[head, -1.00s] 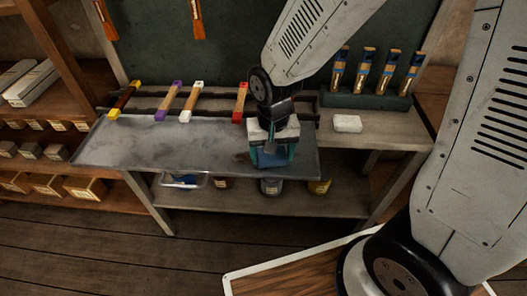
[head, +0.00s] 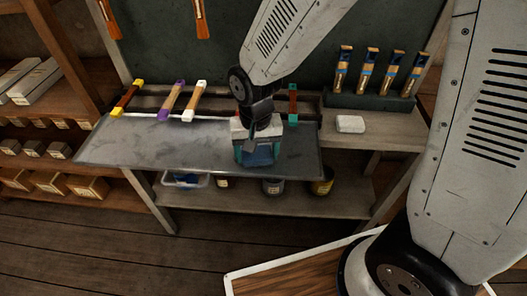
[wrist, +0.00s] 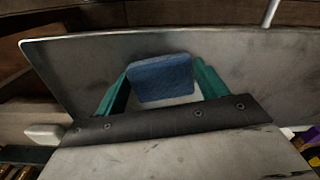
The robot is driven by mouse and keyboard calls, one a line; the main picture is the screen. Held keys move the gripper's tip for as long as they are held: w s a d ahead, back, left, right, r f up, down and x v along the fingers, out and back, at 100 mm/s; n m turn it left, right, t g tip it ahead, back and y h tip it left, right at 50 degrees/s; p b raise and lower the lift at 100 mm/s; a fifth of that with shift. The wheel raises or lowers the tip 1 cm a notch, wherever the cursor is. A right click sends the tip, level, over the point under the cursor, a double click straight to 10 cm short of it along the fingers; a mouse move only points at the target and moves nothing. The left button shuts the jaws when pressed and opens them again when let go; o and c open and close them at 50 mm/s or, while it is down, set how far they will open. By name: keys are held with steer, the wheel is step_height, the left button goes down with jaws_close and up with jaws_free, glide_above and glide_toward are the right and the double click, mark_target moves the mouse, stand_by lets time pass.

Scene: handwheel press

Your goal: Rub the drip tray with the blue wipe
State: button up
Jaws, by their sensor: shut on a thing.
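The drip tray (head: 130,145) is a wide grey metal sheet with dark smudges, lying on the bench top. It fills much of the wrist view (wrist: 75,65). My gripper (head: 257,158), with teal fingers, is over the right half of the tray and points down. It is shut on the blue wipe (wrist: 160,78), a textured blue pad between the fingers in the wrist view. The wipe is low at the tray surface; I cannot tell for certain whether it touches. My gripper hides the tray right behind and under it.
Several colour-ended tools, such as a purple one (head: 171,101), lie along the bench's back. A white block (head: 350,124) sits right of the tray, before a rack (head: 370,101) of upright tools. A clear bin (head: 187,180) and jars stand on the shelf below.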

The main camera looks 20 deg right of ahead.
mark_target(234, 161)
steer(key=shift+w+a, duration=0.25)
steer(key=shift+a, duration=0.4)
steer(key=shift+w+a, duration=0.2)
steer(key=shift+a, duration=0.4)
steer(key=shift+w+a, duration=0.3)
steer(key=shift+a, duration=0.5)
steer(key=shift+w+a, duration=0.25)
steer(key=shift+a, duration=0.5)
steer(key=shift+r, duration=2.95)
steer(key=shift+r, duration=1.5)
